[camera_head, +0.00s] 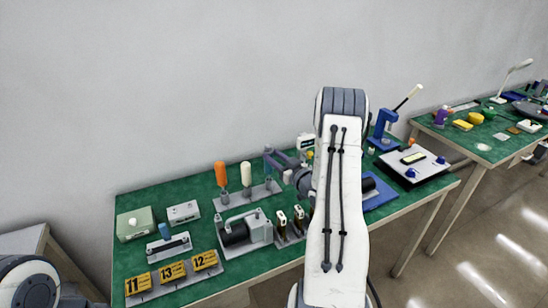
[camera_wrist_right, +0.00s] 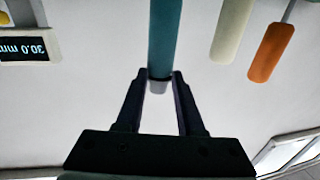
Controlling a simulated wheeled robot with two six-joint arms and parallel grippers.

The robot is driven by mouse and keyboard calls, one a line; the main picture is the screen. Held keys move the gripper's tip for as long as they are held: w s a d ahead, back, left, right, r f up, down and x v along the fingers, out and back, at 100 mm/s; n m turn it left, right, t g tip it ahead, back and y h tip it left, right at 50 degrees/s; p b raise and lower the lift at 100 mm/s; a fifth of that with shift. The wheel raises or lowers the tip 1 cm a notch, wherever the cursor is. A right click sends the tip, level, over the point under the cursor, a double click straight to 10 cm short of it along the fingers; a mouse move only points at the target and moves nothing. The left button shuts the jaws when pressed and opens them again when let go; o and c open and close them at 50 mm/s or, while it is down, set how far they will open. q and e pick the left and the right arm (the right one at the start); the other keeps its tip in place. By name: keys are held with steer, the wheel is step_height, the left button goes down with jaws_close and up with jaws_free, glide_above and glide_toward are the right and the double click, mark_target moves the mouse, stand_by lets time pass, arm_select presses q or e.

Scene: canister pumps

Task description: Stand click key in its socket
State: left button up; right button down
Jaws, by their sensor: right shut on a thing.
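My right gripper (camera_head: 270,153) is above the right end of a grey rack (camera_head: 250,199) in the head view. In the right wrist view its fingers (camera_wrist_right: 161,78) are closed around the lower tip of a teal rod-like handle (camera_wrist_right: 166,35), which I take to be the click key. In the head view the fingers and arm mostly hide the key. The rack also holds an orange-handled tool (camera_head: 221,174) and a white-handled tool (camera_head: 246,174), both upright. I cannot tell whether the key touches its socket. My left gripper is out of view.
On the green table stand a pump (camera_head: 240,233), yellow number tags (camera_head: 172,271), a pale green box (camera_head: 135,223) and a white block (camera_head: 183,212). A blue press (camera_head: 383,132) is at the back right. The wrist view shows a 30.0 mm display (camera_wrist_right: 27,47).

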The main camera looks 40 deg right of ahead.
steer(key=shift+f+b, duration=0.25)
steer(key=shift+b, duration=0.05)
stand_by(0.5)
stand_by(0.4)
steer(key=shift+c, duration=2.2)
jaws_free()
steer(key=s+d+r+b, duration=0.2)
steer(key=s+d+r, duration=0.3)
steer(key=s+r, duration=0.5)
steer(key=shift+s+r, duration=0.2)
steer(key=shift+r, duration=0.3)
steer(key=shift+d, duration=0.1)
